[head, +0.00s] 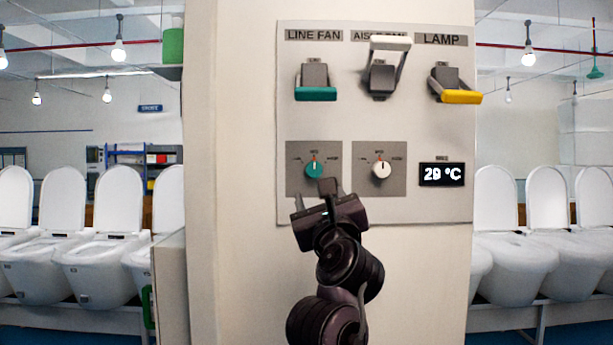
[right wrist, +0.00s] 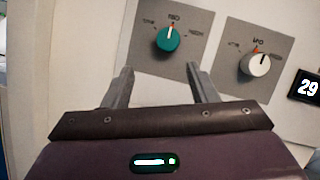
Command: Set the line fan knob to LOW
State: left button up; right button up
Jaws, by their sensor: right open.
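The line fan knob is a teal dial (head: 314,170) on a grey plate, below the LINE FAN label and its teal-handled switch (head: 315,92). Its white pointer line points up, to the middle mark. It also shows in the right wrist view (right wrist: 168,39). My right gripper (head: 328,188) is just below the knob in the head view. In the right wrist view its two fingers (right wrist: 158,78) are apart, with nothing between them, and the knob lies beyond their tips. I see no contact with the knob. My left gripper is not in view.
A white knob (head: 382,170) sits on the plate to the right, beside a temperature display (head: 442,174). A white-handled switch (head: 385,65) and a yellow-handled lamp switch (head: 456,90) are above. White toilets (head: 100,265) stand in rows on both sides.

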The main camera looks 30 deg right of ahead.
aim_at(315, 171)
jog(key=shift+m+h, duration=0.3)
jog(key=shift+m, duration=0.2)
jog(key=p+x, duration=0.1)
jog(key=x, duration=0.1)
jog(key=r+p+x, duration=0.1)
jog(key=p+x, duration=0.1)
jog(key=x, duration=0.1)
jog(key=p+x, duration=0.1)
jog(key=x, duration=0.1)
jog(key=shift+s+d+r, duration=0.15)
jog(key=shift+d+r, duration=0.2)
jog(key=shift+c, duration=0.4)
jog(key=c, duration=0.9)
jog(key=shift+f, duration=0.1)
